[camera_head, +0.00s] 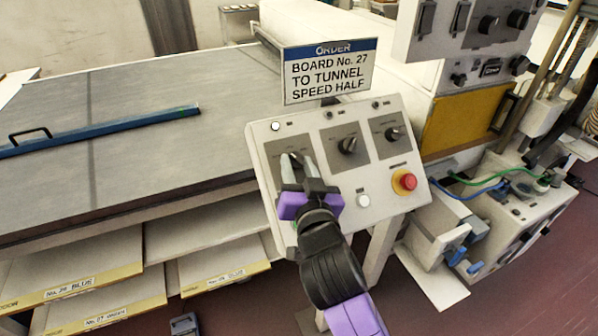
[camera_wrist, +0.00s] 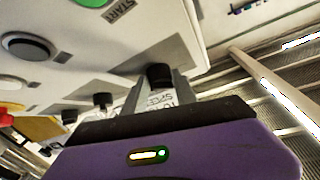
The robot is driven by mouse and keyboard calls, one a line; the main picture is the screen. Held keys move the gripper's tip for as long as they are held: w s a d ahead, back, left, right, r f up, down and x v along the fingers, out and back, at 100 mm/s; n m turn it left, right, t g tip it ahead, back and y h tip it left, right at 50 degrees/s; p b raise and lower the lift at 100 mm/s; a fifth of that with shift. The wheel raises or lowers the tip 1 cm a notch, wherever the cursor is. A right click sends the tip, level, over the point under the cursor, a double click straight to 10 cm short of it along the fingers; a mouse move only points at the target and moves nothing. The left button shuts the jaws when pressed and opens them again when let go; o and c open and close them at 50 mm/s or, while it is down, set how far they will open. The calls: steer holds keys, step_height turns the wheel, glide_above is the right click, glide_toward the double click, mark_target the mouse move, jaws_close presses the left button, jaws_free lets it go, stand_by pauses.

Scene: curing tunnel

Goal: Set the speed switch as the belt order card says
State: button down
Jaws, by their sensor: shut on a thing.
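The order card (camera_head: 328,78) stands above the control panel (camera_head: 265,205) and reads "ORDER, BOARD No. 27 TO TUNNEL, SPEED HALF". The panel has three black rotary knobs in a row. My gripper (camera_head: 297,167) is shut on the leftmost one, and its fingers hide most of that knob and its scale. In the wrist view this knob (camera_wrist: 160,77) shows as a black cap between the fingertips (camera_wrist: 160,84). Small lettering beside it is only partly legible, so I cannot read the knob's setting. The middle knob (camera_head: 350,146) and right knob (camera_head: 394,133) are untouched.
A red stop button (camera_head: 405,181) and a white button (camera_head: 363,200) sit low on the panel, right of my gripper. A grey table (camera_head: 120,160) with a blue bar (camera_head: 110,129) lies left. Labelled boards (camera_head: 105,290) rest on shelves below. Another switch panel (camera_head: 465,35) stands behind right.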

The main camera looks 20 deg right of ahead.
steer(key=m+b, duration=0.1)
steer(key=m+h+b, duration=0.1)
steer(key=m+g+h+b, duration=0.1)
steer(key=b, duration=0.1)
steer(key=shift+w+a+f, duration=0.1)
steer(key=shift+a+f, duration=0.15)
steer(key=shift+a, duration=0.05)
steer(key=m+g+h+b, duration=0.1)
steer(key=m, duration=0.1)
steer(key=m+g+h+b, duration=0.1)
steer(key=m, duration=0.1)
steer(key=m+g+h+b, duration=0.1)
steer(key=m, duration=0.1)
steer(key=shift+w+a+r, duration=0.1)
steer(key=shift+a+r, duration=0.05)
steer(key=shift+r, duration=0.2)
steer(key=shift+m+h, duration=0.3)
steer(key=shift+m, duration=0.1)
steer(key=c, duration=1)
jaws_free()
steer(key=b+v, duration=0.1)
steer(key=v, duration=0.6)
steer(key=shift+s+a+r, duration=0.25)
